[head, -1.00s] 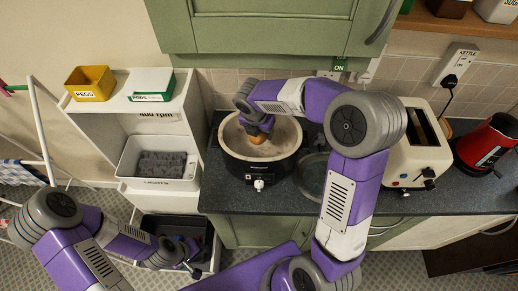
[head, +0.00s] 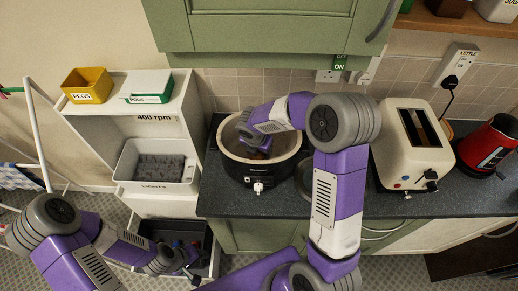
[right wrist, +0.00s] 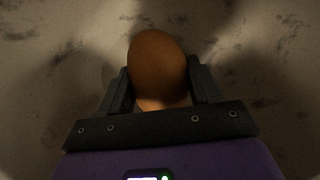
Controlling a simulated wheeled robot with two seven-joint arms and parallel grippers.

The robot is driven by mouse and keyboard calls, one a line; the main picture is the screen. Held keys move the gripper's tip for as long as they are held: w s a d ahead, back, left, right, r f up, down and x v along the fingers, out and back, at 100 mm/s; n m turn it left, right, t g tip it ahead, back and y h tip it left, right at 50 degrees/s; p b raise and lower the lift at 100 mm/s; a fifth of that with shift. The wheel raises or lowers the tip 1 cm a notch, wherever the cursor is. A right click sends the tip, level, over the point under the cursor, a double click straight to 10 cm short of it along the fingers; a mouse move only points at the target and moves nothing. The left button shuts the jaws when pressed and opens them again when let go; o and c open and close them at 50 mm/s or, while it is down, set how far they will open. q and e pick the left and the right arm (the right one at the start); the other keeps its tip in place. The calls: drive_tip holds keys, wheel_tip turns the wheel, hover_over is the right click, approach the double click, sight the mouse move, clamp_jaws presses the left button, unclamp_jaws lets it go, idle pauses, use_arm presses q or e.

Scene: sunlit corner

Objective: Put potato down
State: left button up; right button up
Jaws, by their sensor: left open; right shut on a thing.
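The potato (right wrist: 157,65) is brown and rounded, and sits between the two dark fingers of my right gripper (right wrist: 158,78) in the right wrist view. That gripper is shut on it. In the head view my right gripper (head: 255,145) is down inside the round pot of the black slow cooker (head: 250,174), and the potato is mostly hidden there. The pot's pale, speckled floor lies beyond the potato; I cannot tell whether they touch. My left gripper (head: 186,262) is open and low at the left, by the dark lower drawer.
A cream toaster (head: 415,145) and a red kettle (head: 487,147) stand on the dark counter (head: 440,198) to the right. A shelf unit at left holds a yellow pegs box (head: 88,85), a green-white pods box (head: 149,87) and a lights bin (head: 157,170). A green cabinet (head: 270,30) hangs above.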

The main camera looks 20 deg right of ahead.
drive_tip(key=o, duration=1.2)
drive_tip(key=shift+f, duration=0.15)
drive_tip(key=shift+r, duration=0.3)
drive_tip(key=p+v, duration=0.2)
drive_tip(key=v, duration=1)
drive_tip(key=shift+d, duration=0.1)
